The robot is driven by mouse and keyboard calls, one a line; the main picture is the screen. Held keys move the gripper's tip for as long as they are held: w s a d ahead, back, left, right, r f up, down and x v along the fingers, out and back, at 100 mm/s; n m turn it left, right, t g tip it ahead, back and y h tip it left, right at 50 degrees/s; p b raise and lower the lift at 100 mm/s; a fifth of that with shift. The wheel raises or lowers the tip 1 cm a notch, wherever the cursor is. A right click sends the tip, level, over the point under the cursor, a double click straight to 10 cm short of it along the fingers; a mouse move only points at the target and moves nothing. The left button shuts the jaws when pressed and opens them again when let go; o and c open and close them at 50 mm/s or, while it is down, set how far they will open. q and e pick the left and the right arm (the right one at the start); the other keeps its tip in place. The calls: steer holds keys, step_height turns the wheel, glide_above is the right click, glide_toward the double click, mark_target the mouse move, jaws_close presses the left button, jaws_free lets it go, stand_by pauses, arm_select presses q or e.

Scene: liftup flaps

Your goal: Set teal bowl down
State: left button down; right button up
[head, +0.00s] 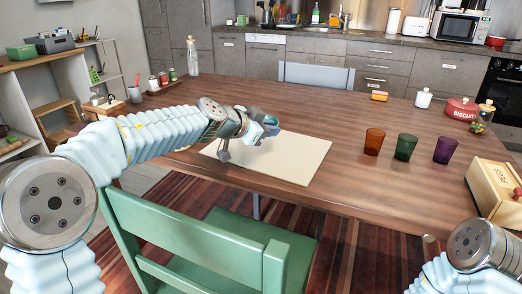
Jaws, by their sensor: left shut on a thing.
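My left arm reaches in from the left over the table (340,95). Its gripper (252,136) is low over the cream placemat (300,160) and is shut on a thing. A small blue-teal patch shows at the gripper's far side; I cannot tell whether it is the teal bowl or part of the gripper. No whole bowl shows, and the hand hides what it holds. I cannot tell whether the held thing touches the mat. Part of my right arm shows at the lower right; its gripper is out of view.
Orange (374,141), green (405,146) and purple (445,149) cups stand right of the placemat. A wooden box (496,190) is at the right edge. A green chair (200,235) stands at the near side. The table's middle beyond the mat is clear.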

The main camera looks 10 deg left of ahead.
mark_target(260, 157)
arm_select(q)
steer(key=a+f, duration=0.1)
steer(key=w+a+f+b, duration=0.1)
steer(key=f, duration=0.1)
steer(key=shift+w+f, duration=0.1)
steer(key=f+b, duration=0.2)
steer(key=shift+w+a+f, duration=0.1)
steer(key=shift+a+f, duration=0.25)
steer(key=shift+f+b, duration=0.3)
steer(key=shift+f, duration=0.1)
steer(key=shift+d+r, duration=0.1)
arm_select(e)
steer(key=f, duration=0.4)
steer(key=shift+w+d+f, duration=0.1)
steer(key=shift+d+f, duration=0.3)
arm_select(q)
steer(key=c, duration=1)
jaws_free()
steer(key=shift+c, duration=0.2)
steer(key=p+v, duration=0.1)
steer(key=v, duration=1)
steer(key=shift+w+r+p, duration=0.1)
steer(key=shift+r+p, duration=0.05)
steer(key=shift+p, duration=0.2)
steer(key=shift+s+a+r, duration=0.1)
steer(key=shift+s+a, duration=0.15)
steer(key=shift+s, duration=0.2)
arm_select(e)
steer(key=shift+a+r, duration=0.3)
steer(key=shift+r, duration=0.5)
